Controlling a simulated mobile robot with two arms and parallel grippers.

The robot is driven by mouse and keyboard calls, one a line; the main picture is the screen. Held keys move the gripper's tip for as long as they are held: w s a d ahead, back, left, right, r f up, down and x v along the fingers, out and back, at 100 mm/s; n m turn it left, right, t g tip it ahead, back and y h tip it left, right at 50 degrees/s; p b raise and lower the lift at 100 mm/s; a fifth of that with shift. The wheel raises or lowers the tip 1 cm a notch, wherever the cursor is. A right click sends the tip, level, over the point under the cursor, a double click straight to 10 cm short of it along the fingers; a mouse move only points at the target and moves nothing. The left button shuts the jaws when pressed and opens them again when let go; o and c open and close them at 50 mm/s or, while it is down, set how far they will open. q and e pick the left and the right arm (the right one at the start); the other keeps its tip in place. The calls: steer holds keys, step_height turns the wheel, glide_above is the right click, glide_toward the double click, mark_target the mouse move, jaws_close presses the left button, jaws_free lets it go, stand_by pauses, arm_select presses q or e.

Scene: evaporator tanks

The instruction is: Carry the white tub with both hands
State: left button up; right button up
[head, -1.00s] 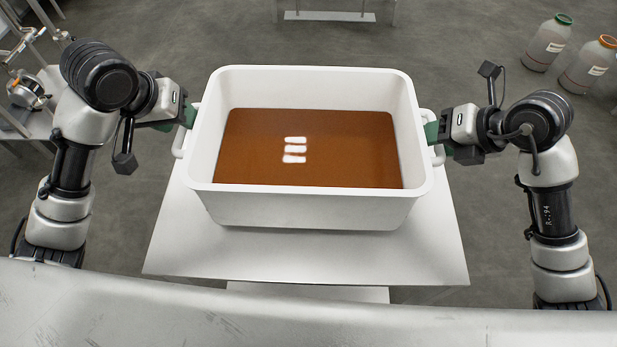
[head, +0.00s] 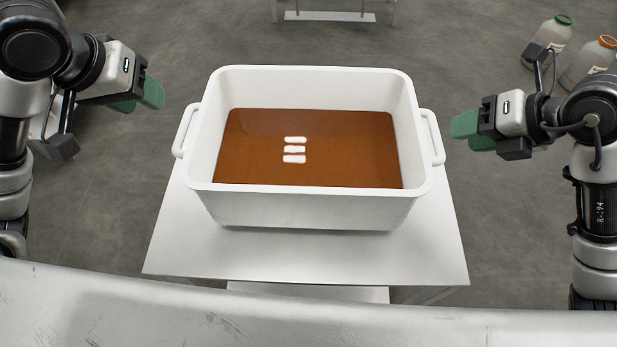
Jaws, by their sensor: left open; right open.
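The white tub (head: 310,208) stands upright on a white table (head: 300,262) in the middle of the head view. It holds a brown liquid (head: 350,150) with white reflections on its surface. A white handle sticks out on its left side (head: 184,131) and another on its right side (head: 433,138). My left gripper (head: 140,97), with green fingers, is open and empty, apart from the left handle and to its left. My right gripper (head: 468,131), also green-fingered, is open and empty, a short way right of the right handle. Neither gripper touches the tub.
A pale metal surface (head: 300,320) runs along the bottom of the view. Two large bottles, one with a green cap (head: 563,20) and one with an orange cap (head: 607,42), stand on the floor at the upper right.

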steer(key=v, duration=0.5)
steer(key=shift+r, duration=0.1)
stand_by(0.4)
